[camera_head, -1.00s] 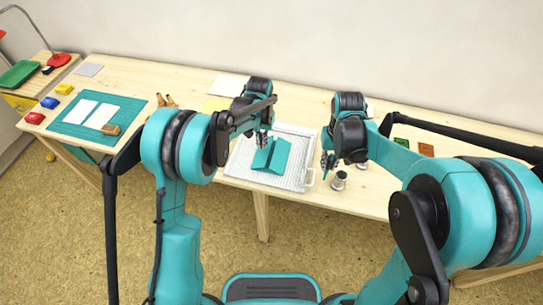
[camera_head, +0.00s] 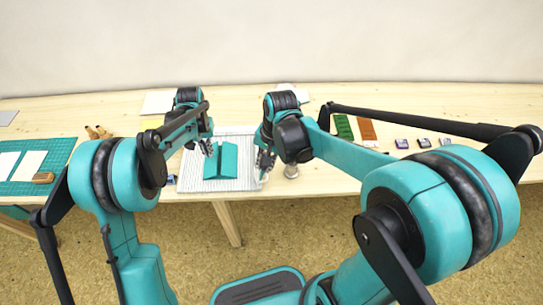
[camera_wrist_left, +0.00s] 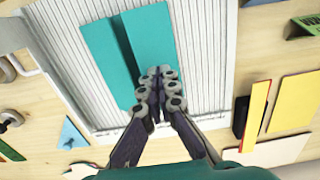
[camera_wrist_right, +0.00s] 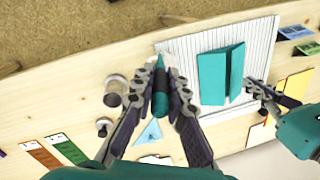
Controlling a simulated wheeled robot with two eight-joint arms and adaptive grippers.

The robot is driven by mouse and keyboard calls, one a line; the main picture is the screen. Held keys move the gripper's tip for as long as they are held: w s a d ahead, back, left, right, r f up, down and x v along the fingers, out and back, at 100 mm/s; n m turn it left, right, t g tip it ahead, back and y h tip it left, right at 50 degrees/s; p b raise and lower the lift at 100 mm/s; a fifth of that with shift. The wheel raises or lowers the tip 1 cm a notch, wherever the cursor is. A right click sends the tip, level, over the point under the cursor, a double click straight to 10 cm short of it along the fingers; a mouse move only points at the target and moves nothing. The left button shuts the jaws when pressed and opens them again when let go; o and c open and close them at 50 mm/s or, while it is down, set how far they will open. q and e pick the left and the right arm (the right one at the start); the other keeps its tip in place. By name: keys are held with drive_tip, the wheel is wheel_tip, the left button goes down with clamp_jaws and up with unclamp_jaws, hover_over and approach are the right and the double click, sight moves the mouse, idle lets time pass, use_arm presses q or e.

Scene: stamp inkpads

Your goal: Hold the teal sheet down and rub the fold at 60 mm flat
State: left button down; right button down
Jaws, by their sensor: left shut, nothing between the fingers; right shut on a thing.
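The teal sheet (camera_head: 221,160) lies on a white ribbed board (camera_head: 190,184), with a fold line running along it. In the left wrist view the sheet (camera_wrist_left: 105,52) shows two panels meeting at the fold. My left gripper (camera_head: 208,149) is shut and empty, its fingertips (camera_wrist_left: 157,74) over the sheet's near part beside the fold; contact is unclear. My right gripper (camera_head: 265,164) is at the board's right edge, shut on a dark teal tool with a pointed tip (camera_wrist_right: 160,88). In the right wrist view the tool is apart from the sheet (camera_wrist_right: 220,75).
Small round metal-topped pieces (camera_wrist_right: 115,90) and a blue triangle (camera_wrist_right: 150,133) lie beside the board. A green strip (camera_head: 343,127) and a brown strip (camera_head: 367,131) are to the right. A teal mat (camera_head: 55,157) with white cards is at the left.

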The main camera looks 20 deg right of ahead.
sight(211, 161)
drive_tip(key=s+a+r+m+t, duration=0.1)
drive_tip(key=s+a+m+t, duration=0.3)
drive_tip(key=m, duration=0.5)
drive_tip(key=w+a+m+t+h, duration=0.1)
drive_tip(key=w+a+m+h, duration=0.2)
drive_tip(key=w+a+m, duration=0.4)
drive_tip(key=shift+s+a+f, duration=0.1)
drive_tip(key=shift+f, duration=1.35)
drive_tip(key=shift+s+f, duration=0.1)
drive_tip(key=shift+f, duration=1.35)
